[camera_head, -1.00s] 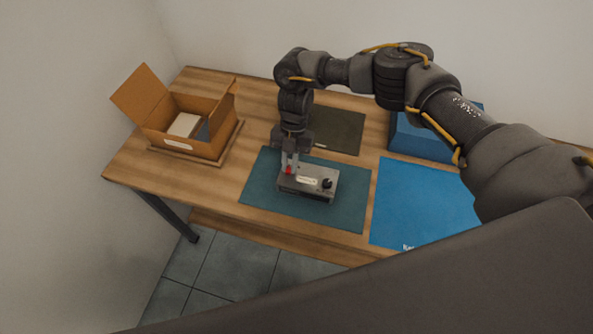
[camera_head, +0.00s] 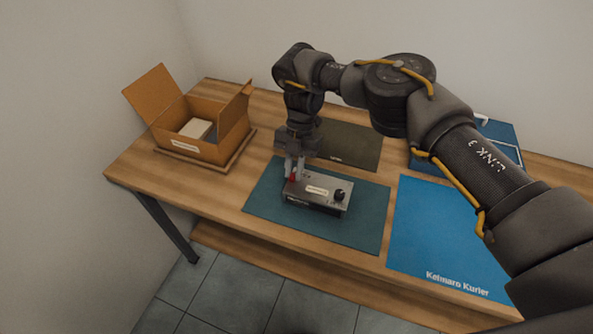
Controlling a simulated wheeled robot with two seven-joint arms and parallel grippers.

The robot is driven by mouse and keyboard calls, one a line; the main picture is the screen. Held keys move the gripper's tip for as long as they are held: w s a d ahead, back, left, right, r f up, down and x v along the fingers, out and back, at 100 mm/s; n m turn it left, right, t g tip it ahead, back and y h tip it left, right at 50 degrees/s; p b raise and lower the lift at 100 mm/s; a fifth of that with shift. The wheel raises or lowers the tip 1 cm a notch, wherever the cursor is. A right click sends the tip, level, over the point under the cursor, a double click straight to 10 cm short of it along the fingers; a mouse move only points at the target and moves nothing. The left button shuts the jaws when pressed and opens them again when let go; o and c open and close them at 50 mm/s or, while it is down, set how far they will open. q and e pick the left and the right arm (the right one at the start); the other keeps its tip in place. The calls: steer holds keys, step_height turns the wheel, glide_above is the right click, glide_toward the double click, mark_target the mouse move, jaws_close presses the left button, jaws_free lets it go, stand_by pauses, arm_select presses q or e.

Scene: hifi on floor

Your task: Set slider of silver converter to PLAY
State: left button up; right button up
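The silver converter (camera_head: 318,191) is a small flat box lying on a dark teal mat (camera_head: 262,202) on the wooden table. It has a pale label on top, a black knob (camera_head: 339,195) at its right and a small red part (camera_head: 293,178) at its left end. My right gripper (camera_head: 294,172) points down at that left end, with its fingers at the red part. The fingers are too small to tell whether they grip it. Any slider marking is too small to read. My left gripper is not in view.
An open cardboard box (camera_head: 208,146) with a pale item inside stands at the back left. A dark mat (camera_head: 352,145) lies behind the converter. A blue mat (camera_head: 440,232) lettered "Kelmaro Kurier" lies at the right, with a blue box (camera_head: 500,136) behind it, partly hidden by my arm.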

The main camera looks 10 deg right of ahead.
steer(key=o, duration=0.4)
steer(key=shift+d+r, duration=0.1)
steer(key=shift+r, duration=0.05)
steer(key=shift+w+r, duration=0.1)
steer(key=shift+r, duration=0.05)
steer(key=shift+b+v, duration=0.35)
steer(key=shift+v, duration=4.85)
steer(key=shift+r, duration=0.1)
